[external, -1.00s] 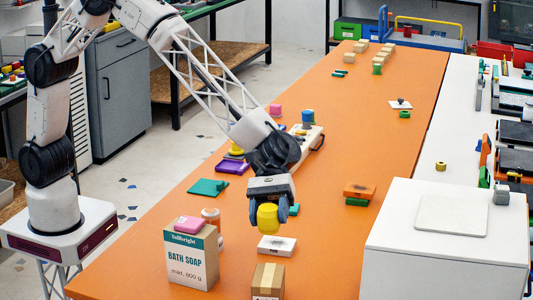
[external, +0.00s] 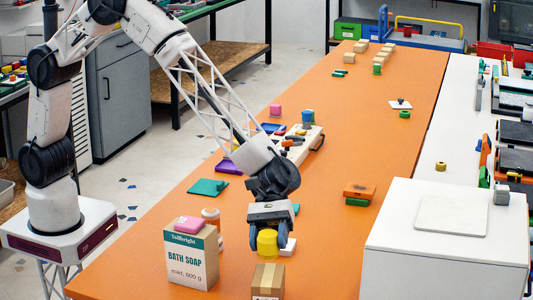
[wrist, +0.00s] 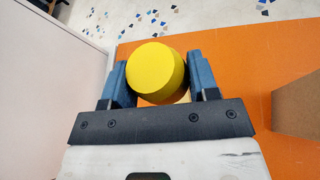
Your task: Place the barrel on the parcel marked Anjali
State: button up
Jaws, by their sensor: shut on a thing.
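The yellow barrel (external: 267,243) is held between the blue fingers of my gripper (external: 268,240), above the front part of the orange table. In the wrist view the round yellow end of the barrel (wrist: 155,72) shows between both fingers. A low white box (external: 289,247) shows partly behind the gripper; the rest of it is hidden. A brown cardboard parcel (external: 268,278) with a tan tape strip stands just in front of the barrel, nearer the camera. I cannot read the name Anjali on either one.
A Bath Soap box (external: 191,258) with a pink block (external: 189,225) on top stands left of the gripper, beside an orange-and-white bottle (external: 212,216). A white cabinet (external: 447,240) stands on the right. The table between parcel and cabinet is clear.

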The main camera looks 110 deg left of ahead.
aim_at(268, 273)
jog(key=shift+f, duration=0.65)
jog(key=shift+f, duration=1.9)
jog(key=shift+f, duration=0.15)
jog(key=o, duration=0.9)
jog(key=shift+r, duration=0.2)
jog(key=v, duration=1.2)
